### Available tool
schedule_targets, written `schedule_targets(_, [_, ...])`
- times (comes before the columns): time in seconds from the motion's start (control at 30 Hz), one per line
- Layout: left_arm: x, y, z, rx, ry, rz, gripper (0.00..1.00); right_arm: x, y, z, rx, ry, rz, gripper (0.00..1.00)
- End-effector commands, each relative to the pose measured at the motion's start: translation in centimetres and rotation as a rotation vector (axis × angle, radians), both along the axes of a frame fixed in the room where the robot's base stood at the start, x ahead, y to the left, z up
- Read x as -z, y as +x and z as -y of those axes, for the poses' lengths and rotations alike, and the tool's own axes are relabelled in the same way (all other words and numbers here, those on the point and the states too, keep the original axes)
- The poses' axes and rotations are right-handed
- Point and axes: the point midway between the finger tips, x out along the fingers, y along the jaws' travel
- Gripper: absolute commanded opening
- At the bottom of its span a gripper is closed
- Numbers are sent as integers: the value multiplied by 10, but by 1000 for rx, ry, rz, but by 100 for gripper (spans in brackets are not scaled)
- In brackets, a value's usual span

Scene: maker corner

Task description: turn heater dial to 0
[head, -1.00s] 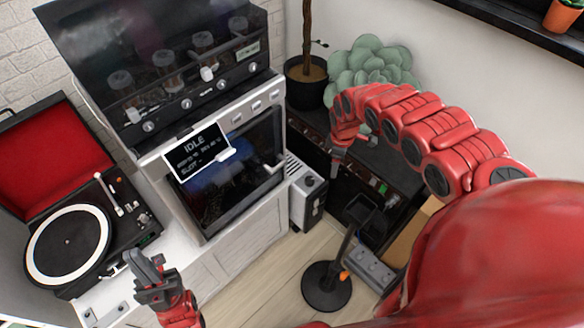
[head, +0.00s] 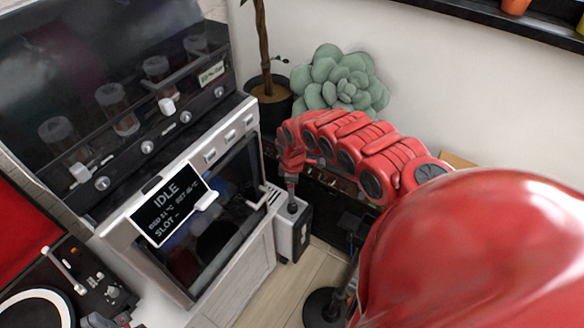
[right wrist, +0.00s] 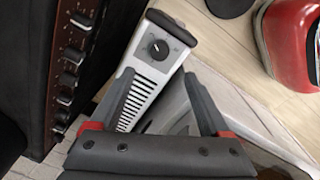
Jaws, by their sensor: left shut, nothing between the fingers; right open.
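The heater (head: 284,238) is a small pale box with a dark top end, on the floor beside the oven cabinet. In the right wrist view its pale face shows a black round dial (right wrist: 158,49) above a row of dark vent slots. The dial has a light pointer mark; its scale is too small to read. My right gripper (head: 291,188) is just above the heater's top. In the right wrist view the right gripper (right wrist: 159,75) is open, its fingers apart with the heater's vents between them in the picture. My left gripper (head: 104,321) is shut, partly cut off at the bottom edge.
The oven (head: 215,225) with its IDLE screen (head: 168,204) stands left of the heater. A dark unit with knobs (right wrist: 70,75) lies left in the right wrist view. A stand with a round black base (head: 322,308) is on the floor. A record player (head: 95,280) is far left.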

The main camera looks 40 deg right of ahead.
Motion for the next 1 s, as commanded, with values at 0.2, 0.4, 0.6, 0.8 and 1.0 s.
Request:
schedule_targets(0.2, [23, 0, 0, 0, 0, 0, 0, 59, 2, -1, 1, 5, -1, 80])
schedule_targets(0.4, [33, 0, 0, 0, 0, 0, 0, 95, 3, 1, 0, 3, -2, 80])
schedule_targets(0.6, [38, 0, 0, 0, 0, 0, 0, 113, 4, 2, -1, 3, -2, 80])
schedule_targets(0.8, [39, 0, 0, 0, 0, 0, 0, 116, 5, 5, 0, -2, -1, 80])
schedule_targets(1.0, [39, 0, 0, 0, 0, 0, 0, 116, 5, 5, 0, -1, -1, 79])
